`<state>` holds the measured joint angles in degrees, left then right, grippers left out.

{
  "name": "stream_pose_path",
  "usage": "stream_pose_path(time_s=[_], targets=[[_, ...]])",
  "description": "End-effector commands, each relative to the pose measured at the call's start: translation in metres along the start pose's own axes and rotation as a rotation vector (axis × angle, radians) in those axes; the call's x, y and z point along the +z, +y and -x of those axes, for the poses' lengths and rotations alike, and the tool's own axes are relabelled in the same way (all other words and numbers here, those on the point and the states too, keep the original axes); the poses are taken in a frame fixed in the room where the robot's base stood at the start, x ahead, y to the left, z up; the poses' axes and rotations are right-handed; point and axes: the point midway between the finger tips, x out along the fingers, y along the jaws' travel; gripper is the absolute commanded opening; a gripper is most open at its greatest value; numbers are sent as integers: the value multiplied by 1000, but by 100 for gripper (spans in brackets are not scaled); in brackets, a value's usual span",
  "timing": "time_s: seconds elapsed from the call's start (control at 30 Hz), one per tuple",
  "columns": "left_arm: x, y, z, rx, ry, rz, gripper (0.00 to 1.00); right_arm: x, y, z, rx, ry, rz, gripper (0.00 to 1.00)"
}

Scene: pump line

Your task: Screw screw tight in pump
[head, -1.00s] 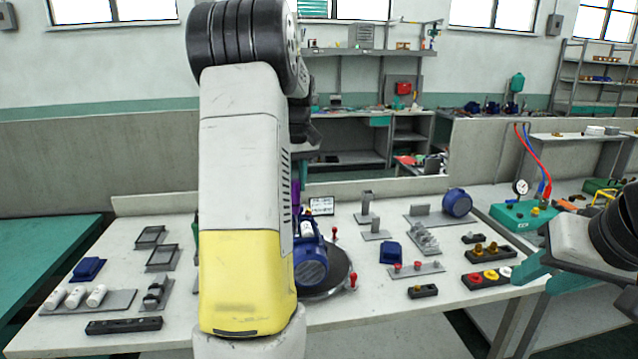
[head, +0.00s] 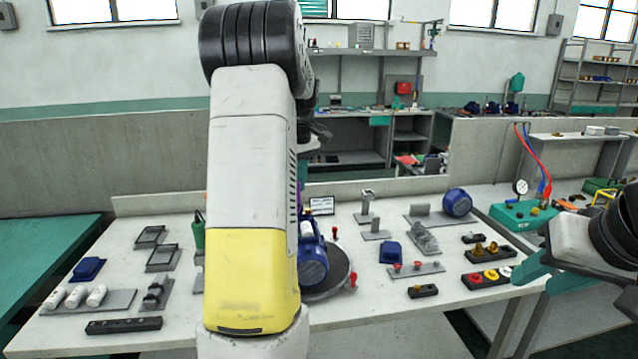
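The blue pump (head: 314,268) stands on a round grey plate (head: 340,278) in the middle of the table, partly hidden behind my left arm. I cannot make out the screw; the pump's left side is covered by the arm. My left gripper is hidden behind the same arm. My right gripper (head: 532,256) is at the right edge of the table, near the teal test box. Its teal fingers look apart, with nothing seen between them.
Red-knobbed clamps (head: 352,280) stand at the plate's rim. To the right are a blue block (head: 391,252), a black tray of coloured rings (head: 489,277) and a teal test box (head: 522,214) with hoses. White cylinders (head: 76,297) lie at the left.

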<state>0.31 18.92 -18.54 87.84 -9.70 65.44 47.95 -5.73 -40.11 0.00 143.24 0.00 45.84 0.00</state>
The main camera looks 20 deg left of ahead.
Motion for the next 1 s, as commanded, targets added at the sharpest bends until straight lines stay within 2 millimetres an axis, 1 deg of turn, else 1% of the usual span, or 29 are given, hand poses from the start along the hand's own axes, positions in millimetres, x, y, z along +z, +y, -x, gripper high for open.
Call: stream_pose_path(time_s=[0.57, 0.67, 0.8, 0.9, 1.0], targets=[[0, 0, -6, 3, 0, -15, 0, 0, 0, 0, 0, 0, 0, 36], [1, -1, -6, 17, -1, -110, 0, 0, 0, 0, 0, 0, 0, 36], [0, -1, -6, 44, -1, -289, 0, 0, 0, 0, 0, 0, 0, 36], [1, -1, -6, 56, -1, -370, 0, 0, 0, 0, 0, 0, 0, 36], [1, 0, -6, 60, -1, -399, 0, 0, 0, 0, 0, 0, 0, 36]])
